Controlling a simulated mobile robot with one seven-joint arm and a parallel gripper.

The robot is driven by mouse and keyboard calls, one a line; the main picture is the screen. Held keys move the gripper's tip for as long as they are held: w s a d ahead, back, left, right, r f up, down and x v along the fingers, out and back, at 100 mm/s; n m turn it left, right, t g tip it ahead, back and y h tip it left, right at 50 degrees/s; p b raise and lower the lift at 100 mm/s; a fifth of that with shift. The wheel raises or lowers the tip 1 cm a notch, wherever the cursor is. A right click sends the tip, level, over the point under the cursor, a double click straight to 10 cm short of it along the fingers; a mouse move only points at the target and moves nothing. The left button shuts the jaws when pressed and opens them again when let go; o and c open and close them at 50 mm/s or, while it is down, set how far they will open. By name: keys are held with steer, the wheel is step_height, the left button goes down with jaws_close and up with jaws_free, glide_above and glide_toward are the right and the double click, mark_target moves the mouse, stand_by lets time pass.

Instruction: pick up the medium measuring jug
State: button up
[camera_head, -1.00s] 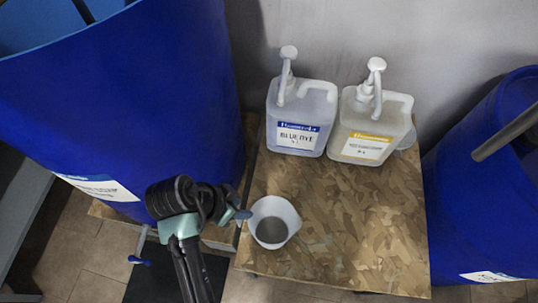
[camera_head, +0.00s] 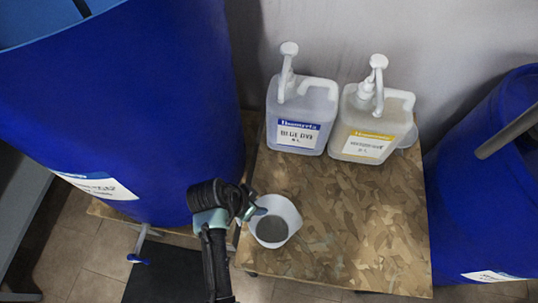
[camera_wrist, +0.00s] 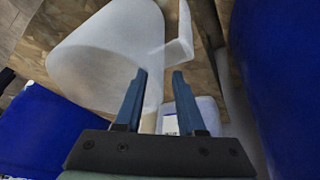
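A white measuring jug (camera_head: 273,221), open at the top with a grey-looking inside, stands at the front left of the wooden board tabletop. In the wrist view the jug (camera_wrist: 105,55) is large and close, with its handle (camera_wrist: 181,38) on the right side. My gripper (camera_head: 254,211) is at the jug's left side in the head view. In the wrist view my gripper (camera_wrist: 159,72) has its two blue fingers apart, with the tips close to the handle. I cannot tell whether they touch it. The jug's size class cannot be read.
A blue-label pump bottle (camera_head: 301,115) and a yellow-label pump bottle (camera_head: 369,122) stand at the back of the table (camera_head: 350,235). A pale, partly hidden container (camera_head: 408,134) is behind the yellow-label bottle. Blue drums stand left (camera_head: 120,100) and right (camera_head: 475,190). The table's right front is clear.

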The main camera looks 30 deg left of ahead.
jaws_close()
stand_by(1.3)
